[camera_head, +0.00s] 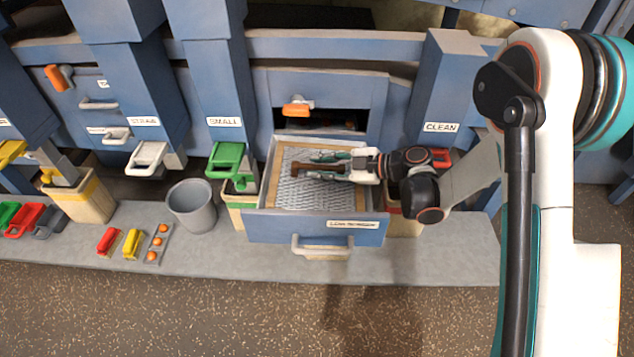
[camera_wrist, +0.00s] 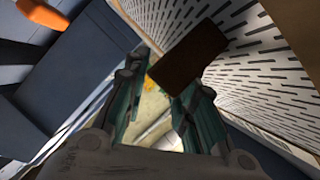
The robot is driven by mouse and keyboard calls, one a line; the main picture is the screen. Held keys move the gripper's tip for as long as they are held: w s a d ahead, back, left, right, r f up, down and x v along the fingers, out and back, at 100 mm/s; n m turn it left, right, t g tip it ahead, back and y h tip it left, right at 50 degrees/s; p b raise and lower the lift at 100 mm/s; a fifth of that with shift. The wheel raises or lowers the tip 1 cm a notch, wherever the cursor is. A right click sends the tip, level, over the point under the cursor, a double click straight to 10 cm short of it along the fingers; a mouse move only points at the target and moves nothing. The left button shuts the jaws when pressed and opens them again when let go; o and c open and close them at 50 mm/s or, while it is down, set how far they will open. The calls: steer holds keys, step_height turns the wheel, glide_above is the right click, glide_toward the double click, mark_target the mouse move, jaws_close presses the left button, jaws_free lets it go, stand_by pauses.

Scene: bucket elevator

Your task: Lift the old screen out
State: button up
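The old screen (camera_head: 300,195) is a grey slotted plate with a pale wooden frame. It sits within the pulled-out blue drawer (camera_head: 270,226), whose front label is hard to read. A brown handle (camera_head: 303,167) stands on the screen. My gripper (camera_head: 318,167) reaches in from the right, low over the screen, with its teal fingers apart on either side of the handle. In the wrist view, the handle (camera_wrist: 188,55) is a dark block at the fingertips, and the slotted screen (camera_wrist: 270,60) fills the upper right. I see no clear grip on the handle.
An orange handle (camera_head: 297,110) is on the cabinet behind the drawer. A grey bucket (camera_head: 193,206) and a green scoop-like part (camera_head: 228,160) stand to the left. Red and yellow blocks (camera_head: 132,243) lie on the grey ledge. The CLEAN chute (camera_head: 440,90) rises at right.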

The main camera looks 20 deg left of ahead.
steer(key=shift+a+f, duration=0.1)
steer(key=shift+a, duration=0.15)
jaws_close()
steer(key=shift+r, duration=0.2)
